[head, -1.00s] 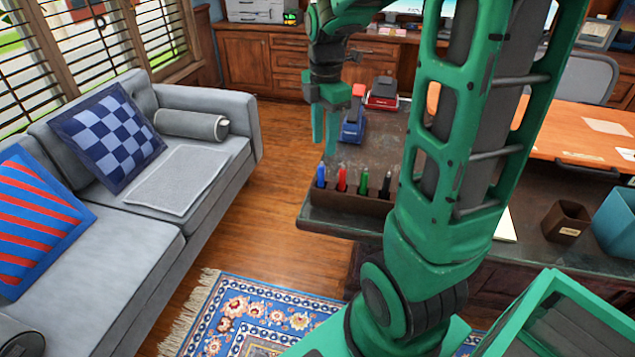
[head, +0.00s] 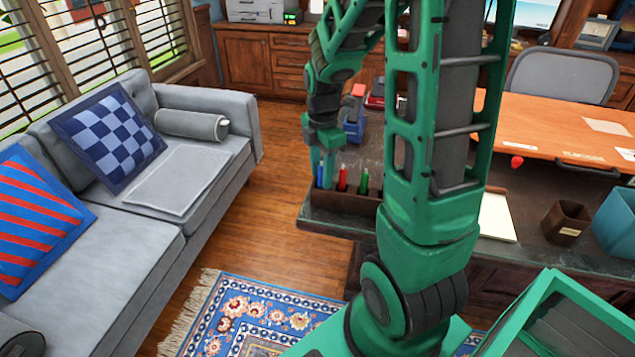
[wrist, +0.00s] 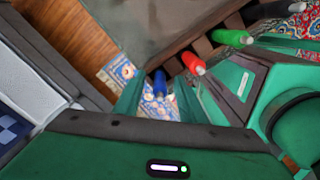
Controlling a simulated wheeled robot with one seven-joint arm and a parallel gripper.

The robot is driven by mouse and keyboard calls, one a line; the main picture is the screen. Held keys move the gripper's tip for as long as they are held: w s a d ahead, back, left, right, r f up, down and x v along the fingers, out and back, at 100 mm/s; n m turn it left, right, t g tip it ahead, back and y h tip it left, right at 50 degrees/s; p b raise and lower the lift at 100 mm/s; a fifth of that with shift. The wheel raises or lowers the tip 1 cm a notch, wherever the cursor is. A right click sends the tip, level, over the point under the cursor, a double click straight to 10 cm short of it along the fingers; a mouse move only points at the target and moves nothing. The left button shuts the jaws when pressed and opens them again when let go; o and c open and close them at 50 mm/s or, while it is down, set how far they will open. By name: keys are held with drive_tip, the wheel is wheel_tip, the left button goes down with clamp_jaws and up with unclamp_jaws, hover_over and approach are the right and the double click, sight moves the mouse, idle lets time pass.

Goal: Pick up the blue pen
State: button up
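The blue pen (head: 320,176) stands upright at the left end of a dark pen holder (head: 345,203) on the desk. My gripper (head: 323,163) points down right over it. In the wrist view the blue pen (wrist: 160,84) shows between my two green fingers (wrist: 158,100), with a gap on each side, so the gripper looks open. The fingers appear to reach down beside the pen's upper part; I cannot tell whether either one touches it. The pen's lower part is hidden in the holder.
The red pen (head: 342,178) stands close to the right of the blue pen, with the green pen (head: 363,181) beyond it. A blue stapler-like object (head: 354,128) lies behind. A grey sofa (head: 200,190) is at left; open floor lies between.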

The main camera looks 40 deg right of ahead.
clamp_jaws()
